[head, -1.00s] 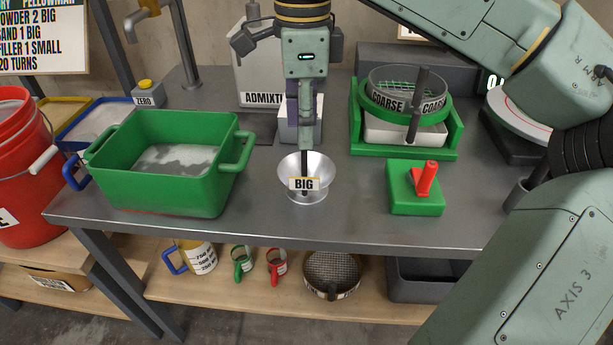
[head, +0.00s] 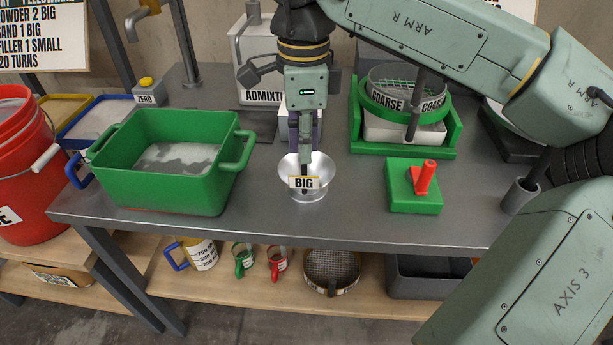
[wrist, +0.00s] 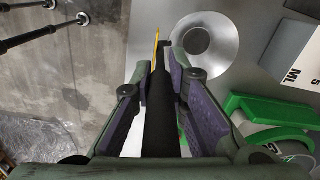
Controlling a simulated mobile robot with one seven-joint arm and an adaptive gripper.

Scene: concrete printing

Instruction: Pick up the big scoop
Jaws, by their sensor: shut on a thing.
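The big scoop (head: 318,185) is a shiny metal bowl with a "BIG" tag and an upright black handle. It is at the front middle of the grey bench; whether its base touches the bench is hard to tell. My gripper (head: 306,152) points straight down over it and is shut on the handle. In the wrist view the black handle (wrist: 160,120) runs between my purple-padded fingers (wrist: 162,78), with the scoop's bowl (wrist: 204,44) beyond the fingertips. The gripped stretch of handle is partly hidden by the fingers.
A green tub (head: 160,185) stands left of the scoop. A green block with a red lever (head: 415,190) is to the right. The coarse sieve (head: 405,105) in its green stand is behind right, and an admixture container (head: 252,75) is behind. Bare bench lies between these.

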